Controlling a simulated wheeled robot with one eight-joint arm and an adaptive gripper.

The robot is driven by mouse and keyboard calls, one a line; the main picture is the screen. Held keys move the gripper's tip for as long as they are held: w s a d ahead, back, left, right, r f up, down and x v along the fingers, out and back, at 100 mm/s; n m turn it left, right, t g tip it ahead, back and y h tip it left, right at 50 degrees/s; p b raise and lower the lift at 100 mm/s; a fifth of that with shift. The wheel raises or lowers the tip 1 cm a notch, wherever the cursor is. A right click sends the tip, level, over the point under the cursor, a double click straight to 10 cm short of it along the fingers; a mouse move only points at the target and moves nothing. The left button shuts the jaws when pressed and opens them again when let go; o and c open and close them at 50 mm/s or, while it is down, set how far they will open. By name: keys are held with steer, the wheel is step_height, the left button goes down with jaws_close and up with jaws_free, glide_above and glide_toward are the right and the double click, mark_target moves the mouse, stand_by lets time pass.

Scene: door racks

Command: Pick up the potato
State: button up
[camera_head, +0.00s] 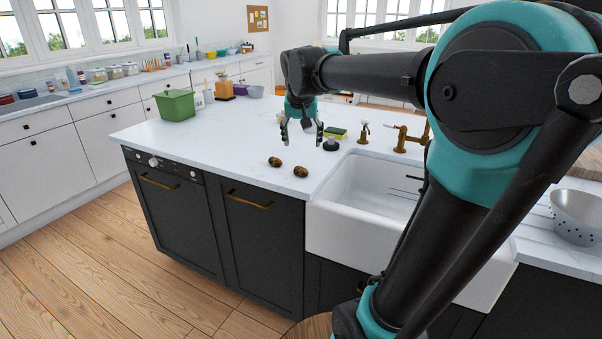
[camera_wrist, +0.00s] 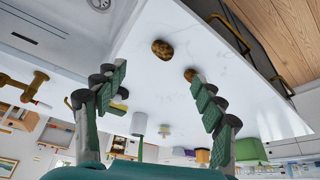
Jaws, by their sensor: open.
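Two brown, potato-like lumps lie apart on the white island counter. One potato (camera_head: 275,161) is on the left, and the other potato (camera_head: 300,171) is on the right, closer to the sink. In the wrist view, one potato (camera_wrist: 162,49) shows fully beyond the gap between the fingers. The other potato (camera_wrist: 190,74) is partly hidden by the right finger. My gripper (camera_head: 302,141) is open and empty above the counter, behind the potatoes in the head view. In the wrist view, my gripper (camera_wrist: 157,76) has its green-padded fingers spread wide.
A white sink (camera_head: 335,230) is set in the counter to the right, with a brass tap (camera_head: 408,140). A black round object (camera_head: 331,144) and a yellow-green sponge (camera_head: 335,133) are near my gripper. A green bin (camera_head: 176,105) stands at the far left. Counter around the potatoes is clear.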

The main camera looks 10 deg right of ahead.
steer(key=r, duration=0.1)
glide_above(301, 169)
steer(key=s, duration=0.2)
steer(key=f, duration=1)
steer(key=shift+s+a+f, duration=0.2)
steer(key=shift+f, duration=0.2)
steer(key=shift+x, duration=2.6)
steer(key=shift+w+r, duration=0.1)
steer(key=shift+c, duration=0.4)
steer(key=c, duration=1)
